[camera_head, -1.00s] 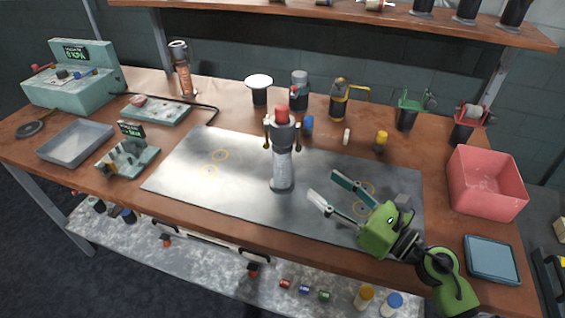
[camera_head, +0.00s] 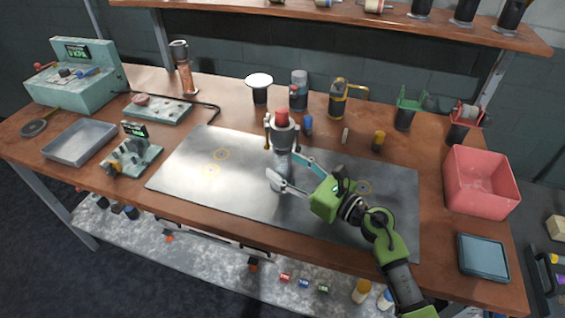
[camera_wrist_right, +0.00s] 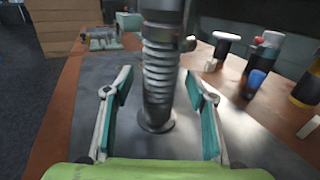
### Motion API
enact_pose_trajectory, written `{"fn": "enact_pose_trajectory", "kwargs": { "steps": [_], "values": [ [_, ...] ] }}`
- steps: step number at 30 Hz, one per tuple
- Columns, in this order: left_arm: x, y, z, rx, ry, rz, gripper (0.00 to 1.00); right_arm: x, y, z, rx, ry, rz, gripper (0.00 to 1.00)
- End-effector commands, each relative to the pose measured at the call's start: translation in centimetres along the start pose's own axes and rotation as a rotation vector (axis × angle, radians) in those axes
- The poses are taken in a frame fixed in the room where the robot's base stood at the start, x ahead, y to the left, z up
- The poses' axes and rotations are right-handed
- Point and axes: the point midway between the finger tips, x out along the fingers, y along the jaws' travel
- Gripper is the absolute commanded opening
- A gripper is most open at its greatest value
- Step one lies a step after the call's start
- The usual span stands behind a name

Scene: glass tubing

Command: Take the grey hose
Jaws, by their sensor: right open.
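The grey hose is the ribbed upright piece (camera_wrist_right: 158,75) in the middle of the metal plate. My right gripper (camera_head: 284,168) is open at the hose from the right. In the right wrist view its two fingers (camera_wrist_right: 159,72) stand on either side of the hose, with a visible gap on each side. I cannot tell how deep the hose sits between them. My left gripper is not in view.
The metal plate (camera_head: 225,190) is mostly clear left of the hose. Behind it stand a blue-capped bottle (camera_head: 308,125), a small pale cylinder (camera_head: 345,135) and a yellow-topped one (camera_head: 378,141). A red bin (camera_head: 480,183) and a blue-grey tray (camera_head: 483,257) are at the right.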

Motion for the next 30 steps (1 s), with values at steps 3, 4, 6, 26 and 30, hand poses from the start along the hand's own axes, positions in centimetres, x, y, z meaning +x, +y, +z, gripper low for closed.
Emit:
{"fn": "enact_pose_trajectory", "kwargs": {
  "steps": [3,4,6,26,30],
  "values": [
    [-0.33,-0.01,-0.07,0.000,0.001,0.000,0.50,1.38,0.01,0.09,0.002,-0.001,0.000,0.51],
    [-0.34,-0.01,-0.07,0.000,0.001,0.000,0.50,1.55,0.02,0.05,0.002,-0.001,0.000,0.51],
    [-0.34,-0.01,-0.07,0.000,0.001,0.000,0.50,1.75,0.02,0.01,0.001,-0.001,0.000,0.51],
    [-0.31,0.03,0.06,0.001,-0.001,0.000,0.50,1.71,-0.01,0.16,0.000,-0.003,-0.001,0.00],
    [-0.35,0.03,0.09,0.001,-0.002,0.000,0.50,1.70,-0.03,0.58,-0.001,-0.003,0.000,0.00]
  ]
}}
